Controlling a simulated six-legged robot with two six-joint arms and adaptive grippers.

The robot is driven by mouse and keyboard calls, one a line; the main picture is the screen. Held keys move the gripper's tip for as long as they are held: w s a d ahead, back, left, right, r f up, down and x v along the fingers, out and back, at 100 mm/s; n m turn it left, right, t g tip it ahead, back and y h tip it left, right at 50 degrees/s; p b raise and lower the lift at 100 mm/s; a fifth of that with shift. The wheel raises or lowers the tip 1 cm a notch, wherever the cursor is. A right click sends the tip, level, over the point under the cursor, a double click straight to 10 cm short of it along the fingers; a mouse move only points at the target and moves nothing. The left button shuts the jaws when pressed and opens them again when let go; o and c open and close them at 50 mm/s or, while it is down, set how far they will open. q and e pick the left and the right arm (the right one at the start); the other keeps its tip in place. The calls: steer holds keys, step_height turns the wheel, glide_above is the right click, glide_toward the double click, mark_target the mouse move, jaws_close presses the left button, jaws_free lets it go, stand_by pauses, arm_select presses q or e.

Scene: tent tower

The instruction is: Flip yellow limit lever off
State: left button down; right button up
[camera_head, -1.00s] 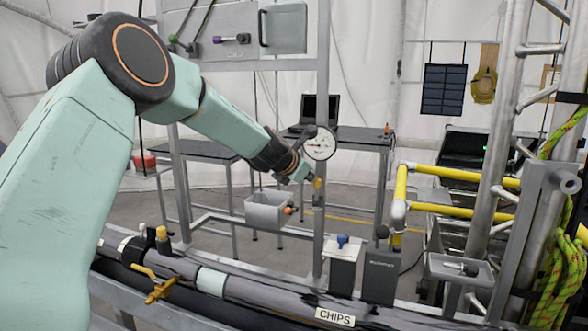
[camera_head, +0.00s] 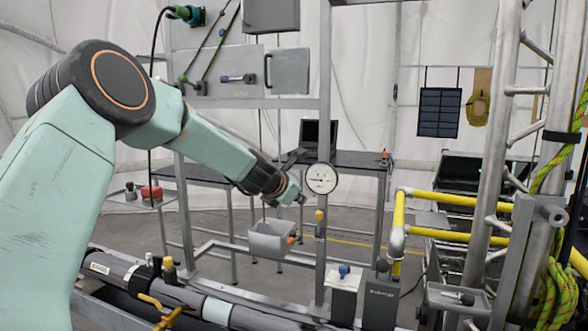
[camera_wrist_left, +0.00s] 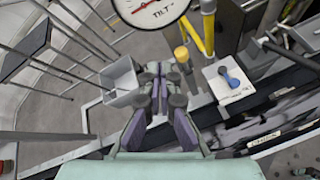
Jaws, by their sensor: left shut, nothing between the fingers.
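A small yellow lever (camera_head: 319,216) is on the grey upright post, below a round white gauge (camera_head: 321,179). In the left wrist view a yellow-tipped lever (camera_wrist_left: 182,56) stands just beyond and right of the fingertips, below the gauge marked TILT (camera_wrist_left: 150,8). My left gripper (camera_head: 300,198) is shut and empty, just left of the yellow lever in the head view. Its closed fingers also show in the wrist view (camera_wrist_left: 160,78). Whether they touch the lever cannot be told. My right gripper is not in view.
A grey bin (camera_head: 270,240) hangs left of the post. A white box with a blue lever (camera_head: 343,271) stands right of it. Yellow rails (camera_head: 450,236) are at right.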

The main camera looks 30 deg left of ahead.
arm_select(q)
steer(key=r+p, duration=0.2)
steer(key=s+r+p, duration=0.1)
steer(key=r+p, duration=0.1)
steer(key=r, duration=0.1)
steer(key=shift+s+a+r, duration=0.1)
steer(key=shift+a+r, duration=0.05)
steer(key=shift+r, duration=0.1)
steer(key=shift+s+r, duration=0.1)
steer(key=shift+s, duration=0.05)
stand_by(0.3)
